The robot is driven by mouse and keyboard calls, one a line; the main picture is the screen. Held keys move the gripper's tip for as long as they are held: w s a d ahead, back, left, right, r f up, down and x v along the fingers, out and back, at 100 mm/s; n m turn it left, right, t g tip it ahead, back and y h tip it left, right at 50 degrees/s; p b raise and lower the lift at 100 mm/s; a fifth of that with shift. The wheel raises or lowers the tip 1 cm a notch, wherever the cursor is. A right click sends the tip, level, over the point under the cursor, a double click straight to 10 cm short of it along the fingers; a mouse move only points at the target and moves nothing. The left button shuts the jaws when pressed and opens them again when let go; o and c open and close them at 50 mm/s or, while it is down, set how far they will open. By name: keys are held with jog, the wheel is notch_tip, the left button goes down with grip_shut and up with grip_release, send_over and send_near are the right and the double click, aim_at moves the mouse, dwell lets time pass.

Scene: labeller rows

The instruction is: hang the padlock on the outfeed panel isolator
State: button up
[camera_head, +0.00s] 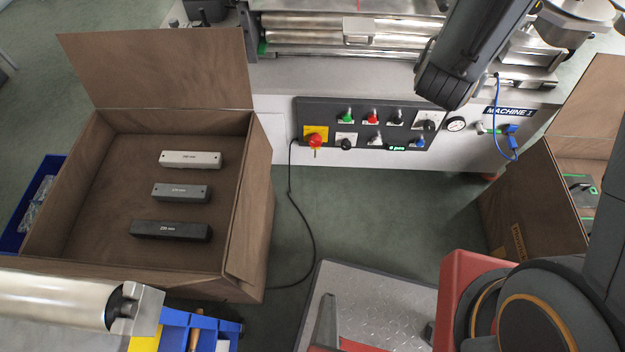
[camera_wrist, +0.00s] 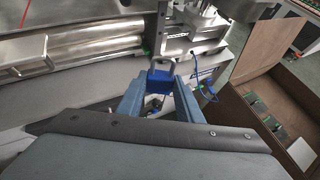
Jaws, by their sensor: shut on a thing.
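In the wrist view my gripper (camera_wrist: 161,82) is shut on a blue padlock (camera_wrist: 160,76). The padlock's pale shackle loop points away from the fingers, toward the machine. In the head view my dark wrist hangs over the machine front, and the fingers and padlock are hidden behind it. A red knob on a yellow plate (camera_head: 316,139) sits at the left end of the dark control panel (camera_head: 365,118). I cannot tell from a label whether it is the outfeed isolator. The padlock is not seen on any knob.
An open brown box (camera_head: 255,215) with several labelled bars stands left. Another open box (camera_head: 510,215) stands right. A blue hose (camera_head: 498,95) and gauge (camera_head: 456,124) are on the machine near my wrist. A black cable (camera_head: 290,190) hangs from the panel to the green floor.

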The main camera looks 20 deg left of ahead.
jog(key=a+f+y+b, duration=0.1)
jog(key=a+f+b, duration=0.55)
jog(key=f, duration=0.25)
jog(key=a+f+n+b, duration=0.1)
jog(key=a+f+b, duration=0.4)
jog(key=f+b, duration=0.3)
jog(key=a+f+y+b, duration=0.1)
jog(key=a+f+b, duration=0.45)
jog(key=f, duration=0.55)
jog(key=s+a+f+n+b, duration=0.1)
jog(key=s+a+f+b, duration=0.1)
jog(key=a+f+b, duration=0.45)
jog(key=s+a+f+b, duration=0.25)
jog(key=f+b, duration=0.45)
jog(key=f, duration=0.5)
jog(key=s+a+f+n+b, duration=0.1)
jog(key=s+a+f+b, duration=0.1)
jog(key=a+f+b, duration=0.45)
jog(key=a+r+b+x, duration=0.1)
jog(key=b+x, duration=0.3)
jog(key=x, duration=0.6)
jog(key=shift+w+a+y, duration=0.4)
jog(key=o, duration=1.3)
jog(key=shift+c, duration=0.2)
